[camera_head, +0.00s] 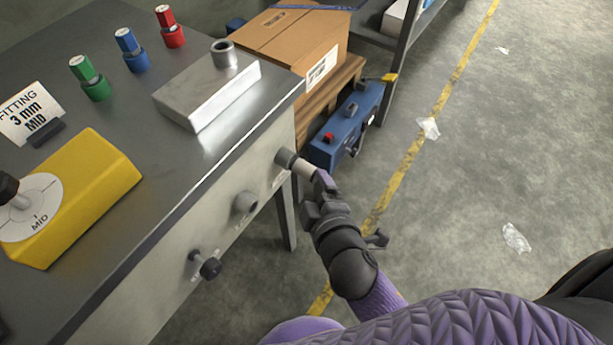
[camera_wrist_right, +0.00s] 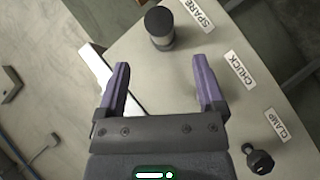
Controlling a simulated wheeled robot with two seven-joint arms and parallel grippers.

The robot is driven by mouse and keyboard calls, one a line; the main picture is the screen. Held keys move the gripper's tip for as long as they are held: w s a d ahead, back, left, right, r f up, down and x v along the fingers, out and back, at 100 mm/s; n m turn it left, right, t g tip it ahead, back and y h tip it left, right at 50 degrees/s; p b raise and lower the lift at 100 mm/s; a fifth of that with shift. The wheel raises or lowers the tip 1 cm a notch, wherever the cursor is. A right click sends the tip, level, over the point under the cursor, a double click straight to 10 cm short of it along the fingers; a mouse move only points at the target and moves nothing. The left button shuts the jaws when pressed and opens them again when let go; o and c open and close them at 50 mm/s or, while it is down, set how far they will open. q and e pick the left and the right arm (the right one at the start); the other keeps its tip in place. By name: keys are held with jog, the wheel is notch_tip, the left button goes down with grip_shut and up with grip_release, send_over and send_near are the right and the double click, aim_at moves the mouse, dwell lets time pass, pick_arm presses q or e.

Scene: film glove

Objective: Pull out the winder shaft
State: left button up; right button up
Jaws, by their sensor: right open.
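On the front panel of the grey bench (camera_head: 230,165), a dark-capped grey stub (camera_head: 284,157) sticks out at the far end. The right wrist view shows it beside the label SPARE (camera_wrist_right: 197,12). A shorter grey stub (camera_head: 244,203) is in the middle and a black clamp knob (camera_head: 209,268) nearest. I cannot tell which is the winder shaft. My right gripper (camera_head: 308,172) is at the far stub. In the right wrist view its purple fingers (camera_wrist_right: 162,90) are apart, with nothing between them, and the stub lies beyond the gap. The finger hides what is beside the CHUCK label (camera_wrist_right: 238,70).
A metal block with a round socket (camera_head: 211,88), green (camera_head: 90,79), blue (camera_head: 131,50) and red (camera_head: 169,27) fittings and a yellow dial box (camera_head: 78,196) stand on the bench. A cardboard box (camera_head: 285,40) and blue unit (camera_head: 348,126) are behind.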

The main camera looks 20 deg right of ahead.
aim_at(309, 177)
jog(key=b+x, duration=0.1)
jog(key=x, duration=0.2)
jog(key=b+x, duration=0.1)
jog(key=x, duration=0.2)
jog(key=shift+w+f, duration=0.2)
jog(key=shift+f, duration=0.15)
jog(key=shift+w, duration=0.3)
jog(key=shift+c, duration=0.3)
jog(key=c, duration=1)
grip_shut()
pick_arm(q)
jog(key=shift+s+f, duration=0.35)
jog(key=shift+f, duration=0.25)
jog(key=shift+s+f, duration=0.3)
jog(key=shift+f, duration=0.25)
pick_arm(e)
jog(key=shift+s+d, duration=0.1)
jog(key=shift+s, duration=0.05)
